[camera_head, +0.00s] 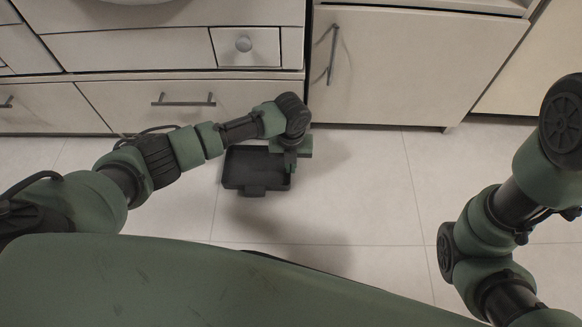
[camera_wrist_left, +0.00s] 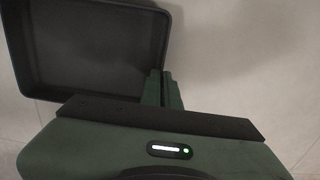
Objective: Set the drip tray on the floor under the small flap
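The drip tray (camera_head: 257,171) is a dark, shallow rectangular box with a small tab on its near side. It is in front of the drawers, and looks empty. My left gripper (camera_head: 290,167) is at the tray's right edge, its fingers closed on the rim. In the left wrist view the fingers (camera_wrist_left: 162,88) meet the right wall of the tray (camera_wrist_left: 90,45). Whether the tray touches the floor is hard to tell. The small flap (camera_head: 262,48) is a pale panel with a round knob, above and beyond the tray. My right gripper is out of view.
A wide drawer (camera_head: 130,100) with a bar handle lies below the flap, behind my left arm. A cabinet door (camera_head: 420,65) with a vertical handle stands to the right. The pale tiled floor (camera_head: 365,190) is clear right of the tray.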

